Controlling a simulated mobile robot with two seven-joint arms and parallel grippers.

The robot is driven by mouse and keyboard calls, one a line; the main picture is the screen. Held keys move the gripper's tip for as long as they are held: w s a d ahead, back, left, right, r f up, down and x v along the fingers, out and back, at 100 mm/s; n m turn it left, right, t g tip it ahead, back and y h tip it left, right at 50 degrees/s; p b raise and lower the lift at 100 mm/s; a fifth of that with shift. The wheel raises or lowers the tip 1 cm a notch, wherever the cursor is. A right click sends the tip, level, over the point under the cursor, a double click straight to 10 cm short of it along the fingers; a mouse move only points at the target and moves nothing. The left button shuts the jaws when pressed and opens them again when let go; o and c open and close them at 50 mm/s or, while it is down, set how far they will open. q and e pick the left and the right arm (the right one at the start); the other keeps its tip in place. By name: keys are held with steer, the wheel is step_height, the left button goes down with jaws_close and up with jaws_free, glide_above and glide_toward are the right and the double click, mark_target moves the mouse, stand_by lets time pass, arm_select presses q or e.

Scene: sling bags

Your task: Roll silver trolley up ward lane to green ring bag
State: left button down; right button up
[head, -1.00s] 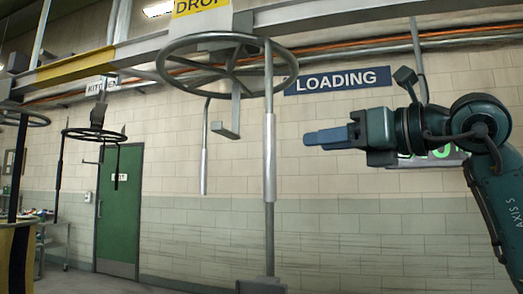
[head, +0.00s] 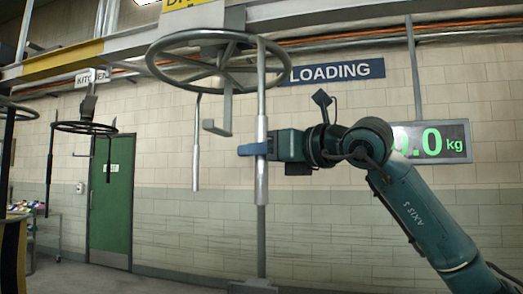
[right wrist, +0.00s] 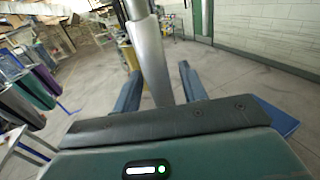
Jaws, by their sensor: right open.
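The silver trolley (head: 220,62) hangs from the overhead rail, with a large spoked grey ring and a long vertical rod with a silver sleeve (head: 262,185). My right gripper (head: 252,149) is at the upper part of that sleeve, its blue fingers open. In the right wrist view the silver rod (right wrist: 152,60) passes between the two open fingers (right wrist: 158,88); I cannot tell if either finger touches it. I cannot make out a green ring bag or a ward sign. My left gripper is not in view.
A darker ringed trolley (head: 84,128) hangs at left by the kitchen sign (head: 92,77). The loading sign (head: 330,72) and a scale display (head: 432,142) are on the wall. Several bags (right wrist: 40,82) hang at left in the wrist view. A green door (head: 110,200) stands behind.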

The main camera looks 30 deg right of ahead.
steer(key=shift+c, duration=0.5)
jaws_close()
